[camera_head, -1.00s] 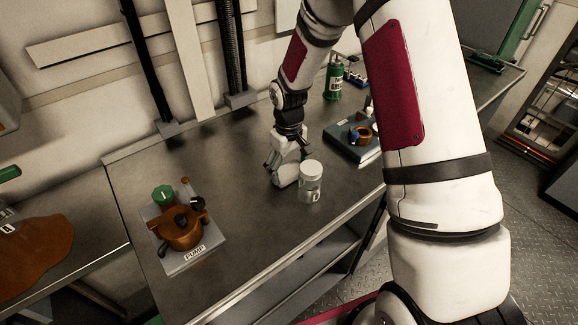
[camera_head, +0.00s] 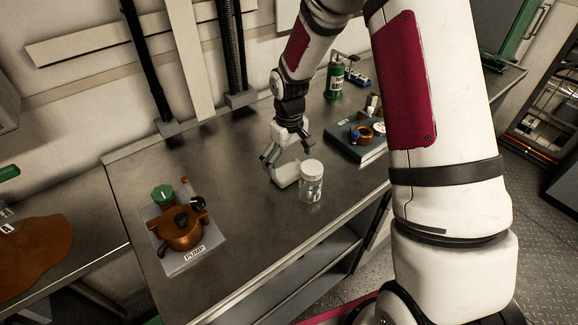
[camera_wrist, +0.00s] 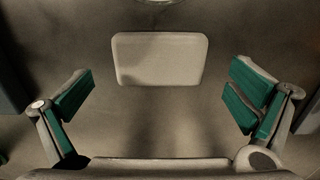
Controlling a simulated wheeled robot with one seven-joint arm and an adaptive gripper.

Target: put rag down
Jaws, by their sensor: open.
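The rag (camera_wrist: 160,59) is a pale folded block with rounded corners. In the wrist view it lies flat on the metal bench, between and beyond my two spread fingers. In the head view the rag (camera_head: 285,175) sits on the bench just left of a clear jar. My gripper (camera_head: 287,158) is open above the rag. Its green-padded fingers (camera_wrist: 160,98) stand wide apart in the wrist view, with clear space on both sides of the rag.
A clear jar with a white lid (camera_head: 311,181) stands close to the right of the rag. A brown pump on a grey plate (camera_head: 181,229) is at the left. A dark block with small parts (camera_head: 357,138) and a green bottle (camera_head: 334,80) stand behind at the right. The bench between is bare.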

